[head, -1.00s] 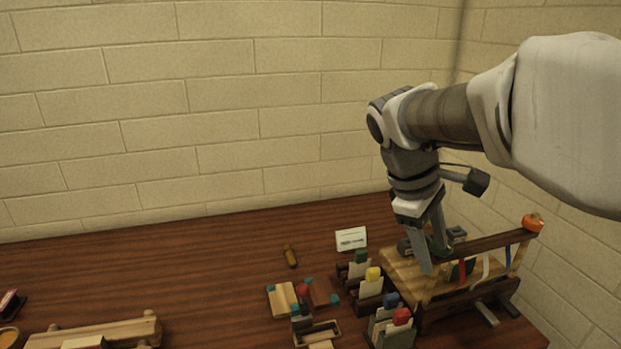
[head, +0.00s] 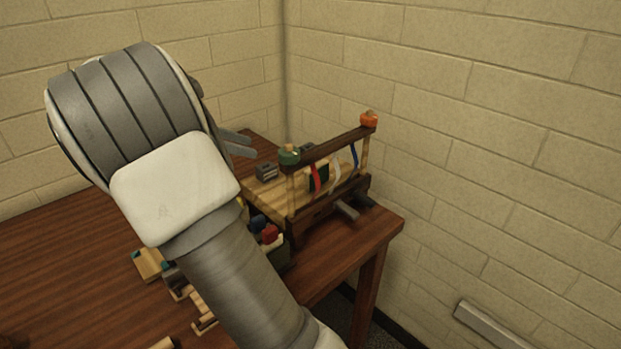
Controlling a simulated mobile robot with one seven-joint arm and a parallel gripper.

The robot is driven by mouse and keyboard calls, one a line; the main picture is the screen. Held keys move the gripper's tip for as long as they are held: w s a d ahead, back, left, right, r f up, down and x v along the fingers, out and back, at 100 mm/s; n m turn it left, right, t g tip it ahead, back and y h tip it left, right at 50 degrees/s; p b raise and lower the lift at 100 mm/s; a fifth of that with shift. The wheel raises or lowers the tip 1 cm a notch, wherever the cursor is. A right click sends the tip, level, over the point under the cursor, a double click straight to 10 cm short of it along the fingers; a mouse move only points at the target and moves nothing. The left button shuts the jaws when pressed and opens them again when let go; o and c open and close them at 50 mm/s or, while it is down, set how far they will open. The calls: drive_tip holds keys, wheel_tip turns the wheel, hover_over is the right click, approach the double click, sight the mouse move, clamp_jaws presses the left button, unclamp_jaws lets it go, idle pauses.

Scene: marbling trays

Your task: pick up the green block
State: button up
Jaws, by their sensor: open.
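A dark green block (head: 318,180) shows on the right of the table, partly hidden behind the strips hanging from a dark wooden bar. My gripper (head: 239,143) is mostly hidden behind my own arm. Only its grey fingers show, pointing right, left of the green block and apart from it in the picture. The fingers are open, with nothing seen between them.
The wooden rack (head: 337,144) has a green knob (head: 289,156), an orange knob (head: 369,119) and red, white and blue strips. A small grey block (head: 266,171) lies on its left. My arm covers much of the table (head: 65,262). Brick walls stand close behind and right.

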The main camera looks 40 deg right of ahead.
sight(316, 166)
drive_tip(key=b+x, duration=0.4)
drive_tip(key=x, duration=1.3)
drive_tip(key=shift+d, duration=0.1)
drive_tip(key=shift+c, duration=0.3)
clamp_jaws()
